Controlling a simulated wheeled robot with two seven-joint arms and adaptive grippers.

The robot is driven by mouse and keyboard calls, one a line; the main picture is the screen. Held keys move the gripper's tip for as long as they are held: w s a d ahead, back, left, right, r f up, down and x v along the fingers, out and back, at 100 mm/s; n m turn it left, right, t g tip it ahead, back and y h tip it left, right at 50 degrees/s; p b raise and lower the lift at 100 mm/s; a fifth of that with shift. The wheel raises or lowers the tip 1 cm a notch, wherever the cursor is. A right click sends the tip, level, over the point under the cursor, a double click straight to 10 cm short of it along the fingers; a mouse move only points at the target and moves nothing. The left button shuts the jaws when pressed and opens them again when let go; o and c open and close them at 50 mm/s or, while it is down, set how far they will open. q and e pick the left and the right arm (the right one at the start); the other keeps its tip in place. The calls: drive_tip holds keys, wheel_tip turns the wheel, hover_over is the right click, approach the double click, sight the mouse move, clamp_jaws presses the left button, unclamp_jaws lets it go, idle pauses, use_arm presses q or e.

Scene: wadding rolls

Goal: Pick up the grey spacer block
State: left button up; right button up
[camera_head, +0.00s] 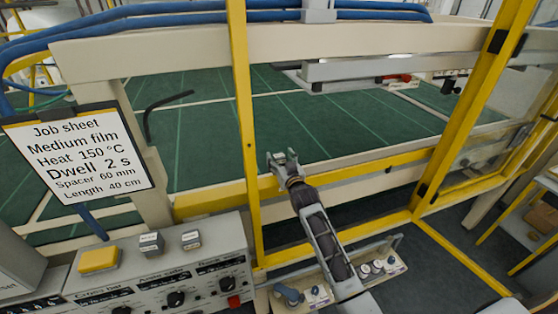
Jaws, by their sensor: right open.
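Two small grey blocks with pale labelled faces stand on top of the control box at lower left: a larger grey block (150,243) and a smaller grey block (191,240). Their labels are too small to read, and I cannot tell which is the grey spacer block. A yellow block (98,260) sits to their left. My right gripper (282,156) is open with nothing between its fingers. In the picture it is up and to the right of the blocks, apart from them, in front of the yellow rail. My left gripper is not in view.
The control box (222,262) has several knobs and a red button. A yellow upright post (245,130) stands between the blocks and my right gripper in the picture. A job sheet (78,157) reads "Spacer 60 mm". Several small fittings (378,266) lie beside my right arm.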

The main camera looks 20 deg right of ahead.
sight(281, 158)
idle(0.4)
drive_tip(key=c, duration=1.1)
drive_tip(key=shift+r, duration=0.15)
drive_tip(key=shift+c, duration=0.2)
drive_tip(key=shift+r+b, duration=0.55)
drive_tip(key=shift+r, duration=4.35)
